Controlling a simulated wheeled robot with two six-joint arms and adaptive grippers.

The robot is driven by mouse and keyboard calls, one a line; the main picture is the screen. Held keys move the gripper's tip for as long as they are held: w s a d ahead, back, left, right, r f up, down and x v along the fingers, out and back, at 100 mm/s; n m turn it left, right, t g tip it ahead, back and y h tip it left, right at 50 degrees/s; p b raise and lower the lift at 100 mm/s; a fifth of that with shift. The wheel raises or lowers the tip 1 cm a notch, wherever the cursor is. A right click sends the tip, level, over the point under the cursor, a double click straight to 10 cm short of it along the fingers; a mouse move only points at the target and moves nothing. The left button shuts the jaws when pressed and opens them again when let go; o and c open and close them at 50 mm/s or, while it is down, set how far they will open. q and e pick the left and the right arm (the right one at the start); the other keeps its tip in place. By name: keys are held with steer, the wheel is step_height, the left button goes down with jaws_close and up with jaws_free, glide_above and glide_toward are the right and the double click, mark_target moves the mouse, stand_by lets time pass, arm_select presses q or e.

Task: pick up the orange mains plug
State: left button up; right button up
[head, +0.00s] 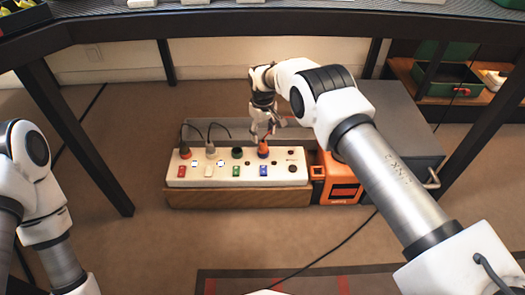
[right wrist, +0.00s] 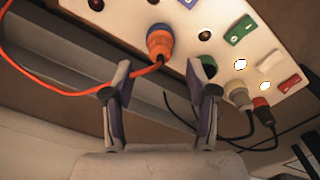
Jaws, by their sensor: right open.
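My right gripper (head: 264,134) is just above and behind the plug. In the right wrist view my right gripper (right wrist: 159,68) is open and empty, and the plug lies beyond the gap between its fingertips. I cannot tell whether they touch it. My left arm shows at the left edge; its gripper is out of the frame.
Dark table legs (head: 75,135) flank the space. The floor in front is mostly clear.

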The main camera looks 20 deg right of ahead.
mark_target(263, 142)
step_height(263, 142, down, 5)
steer(key=b, duration=0.3)
steer(key=shift+w+b, duration=0.1)
steer(key=shift+b, duration=0.25)
steer(key=shift+f, duration=0.35)
steer(key=shift+r, duration=0.2)
jaws_close()
